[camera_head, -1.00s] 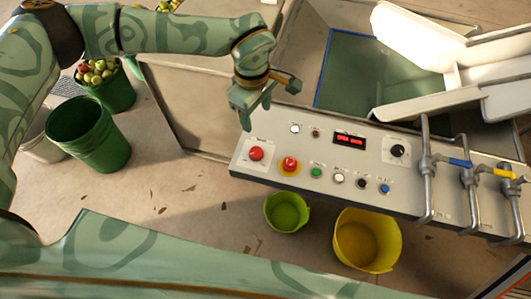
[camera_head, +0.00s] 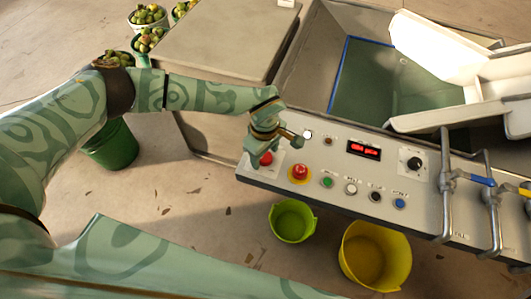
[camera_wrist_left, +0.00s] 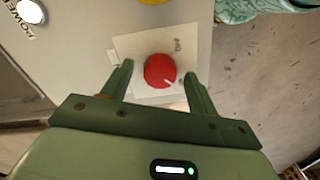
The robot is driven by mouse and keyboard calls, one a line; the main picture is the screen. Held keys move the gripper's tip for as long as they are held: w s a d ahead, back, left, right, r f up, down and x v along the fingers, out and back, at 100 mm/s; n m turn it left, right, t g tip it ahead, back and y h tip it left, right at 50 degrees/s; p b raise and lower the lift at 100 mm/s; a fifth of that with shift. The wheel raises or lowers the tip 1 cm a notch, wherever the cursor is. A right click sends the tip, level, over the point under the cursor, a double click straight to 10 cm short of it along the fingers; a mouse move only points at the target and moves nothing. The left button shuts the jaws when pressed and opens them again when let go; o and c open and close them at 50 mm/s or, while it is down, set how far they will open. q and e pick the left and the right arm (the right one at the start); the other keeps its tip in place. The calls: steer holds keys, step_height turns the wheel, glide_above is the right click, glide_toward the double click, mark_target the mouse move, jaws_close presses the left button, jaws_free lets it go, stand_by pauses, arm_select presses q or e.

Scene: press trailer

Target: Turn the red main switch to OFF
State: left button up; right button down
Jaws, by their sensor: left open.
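The red main switch (camera_head: 266,158) is a round red knob at the left end of the grey control panel (camera_head: 330,208), partly covered by my left gripper (camera_head: 257,161). In the left wrist view the red knob (camera_wrist_left: 160,71) sits on a pale square plate with a small white mark near its lower right edge. The open fingers of my left gripper (camera_wrist_left: 158,70) stand on either side of it, with a gap visible at each side. How high the fingertips are above the panel is hard to tell. My right gripper is not in view.
A red emergency button on yellow (camera_head: 299,172) sits close right of the switch. Coloured buttons, a lit red display (camera_head: 364,149) and a black dial (camera_head: 414,163) follow, then pipes with valves (camera_head: 447,190). A green tub (camera_head: 292,220) and a yellow tub (camera_head: 375,255) stand below.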

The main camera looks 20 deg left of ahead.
arm_select(q)
steer(key=c, duration=1)
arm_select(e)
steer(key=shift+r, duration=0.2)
arm_select(q)
steer(key=n+p, duration=0.2)
steer(key=n, duration=0.1)
steer(key=shift+r, duration=0.15)
steer(key=n+p, duration=0.3)
steer(key=n, duration=0.2)
steer(key=n+p, duration=0.3)
steer(key=n, duration=0.2)
steer(key=shift+n, duration=0.4)
steer(key=shift+n+p, duration=1.05)
steer(key=shift+n, duration=0.95)
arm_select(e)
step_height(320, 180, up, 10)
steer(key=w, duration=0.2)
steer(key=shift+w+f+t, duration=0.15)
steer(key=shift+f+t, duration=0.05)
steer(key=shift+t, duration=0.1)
